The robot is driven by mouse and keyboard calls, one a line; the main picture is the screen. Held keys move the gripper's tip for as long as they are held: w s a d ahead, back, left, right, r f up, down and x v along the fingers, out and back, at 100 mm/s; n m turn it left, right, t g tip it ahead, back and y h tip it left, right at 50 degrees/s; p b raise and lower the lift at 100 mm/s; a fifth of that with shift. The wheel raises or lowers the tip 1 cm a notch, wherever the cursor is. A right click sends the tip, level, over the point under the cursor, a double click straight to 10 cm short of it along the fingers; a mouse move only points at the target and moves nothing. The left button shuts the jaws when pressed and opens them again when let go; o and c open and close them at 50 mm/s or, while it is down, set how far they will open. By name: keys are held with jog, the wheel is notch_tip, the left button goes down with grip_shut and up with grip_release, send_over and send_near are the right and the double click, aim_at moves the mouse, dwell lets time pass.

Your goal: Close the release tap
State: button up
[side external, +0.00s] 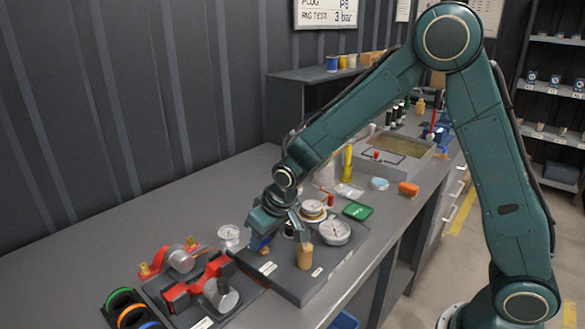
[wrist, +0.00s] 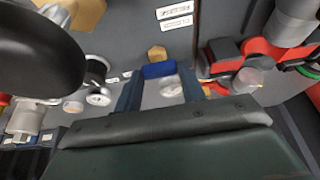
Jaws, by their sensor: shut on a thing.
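My gripper (wrist: 160,72) is at the grey block (side external: 308,288) on the bench, pointing down in the side external view (side external: 275,222). Its two fingers close on a blue handle (wrist: 158,70), which looks like the tap handle. A little of that blue handle shows below the gripper in the side external view (side external: 262,241). A brass-coloured hexagonal fitting (wrist: 157,53) is beside the handle. My gripper hides most of the tap, and I cannot tell how far it is turned.
Red-and-grey fittings (side external: 212,285) lie at the front left. A green tray (side external: 357,211) is behind. The bench (side external: 120,240) is clear at the far left.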

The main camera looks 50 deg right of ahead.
dwell(0.4)
jog(key=o, duration=1)
jog(key=shift+r, duration=0.1)
jog(key=shift+v, duration=6.85)
